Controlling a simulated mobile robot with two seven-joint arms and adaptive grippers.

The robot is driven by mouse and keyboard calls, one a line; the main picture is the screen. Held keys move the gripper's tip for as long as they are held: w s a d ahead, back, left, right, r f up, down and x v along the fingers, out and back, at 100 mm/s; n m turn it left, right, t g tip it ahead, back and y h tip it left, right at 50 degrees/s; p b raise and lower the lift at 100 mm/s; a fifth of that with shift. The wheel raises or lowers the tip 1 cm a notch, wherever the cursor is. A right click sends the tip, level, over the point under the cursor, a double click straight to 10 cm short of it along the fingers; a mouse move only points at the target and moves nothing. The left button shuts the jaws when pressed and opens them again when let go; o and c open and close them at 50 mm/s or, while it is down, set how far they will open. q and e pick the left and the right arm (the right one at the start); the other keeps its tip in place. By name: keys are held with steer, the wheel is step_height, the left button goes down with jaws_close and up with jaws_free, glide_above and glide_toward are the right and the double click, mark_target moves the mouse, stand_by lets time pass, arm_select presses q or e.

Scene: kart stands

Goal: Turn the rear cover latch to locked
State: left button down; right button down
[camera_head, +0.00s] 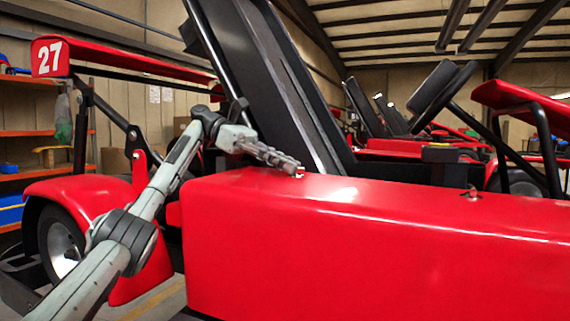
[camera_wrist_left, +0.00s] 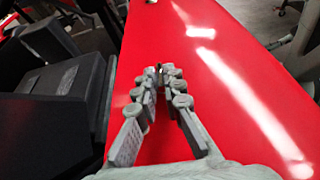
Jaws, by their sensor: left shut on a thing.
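The red side cover (camera_head: 380,245) of the kart fills the lower right of the head view, and its glossy top (camera_wrist_left: 215,75) fills much of the left wrist view. My left gripper (camera_head: 296,167) reaches in from the left, its fingers low over the cover's rear top edge. In the left wrist view its fingers (camera_wrist_left: 162,72) are shut on the small rear cover latch (camera_wrist_left: 161,68). The fingers hide most of this latch, so I cannot tell its turn angle. A second small latch (camera_head: 471,192) stands on the cover top further right. My right gripper is not in view.
A black seat (camera_head: 285,85) rises behind the gripper, and black kart parts (camera_wrist_left: 65,95) lie close left in the wrist view. A red wing marked 27 (camera_head: 52,57) and a rear wheel (camera_head: 62,243) are at left.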

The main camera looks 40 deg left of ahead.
arm_select(q)
steer(key=c, duration=1.6)
jaws_free()
steer(key=shift+c, duration=0.2)
steer(key=shift+s+f, duration=0.1)
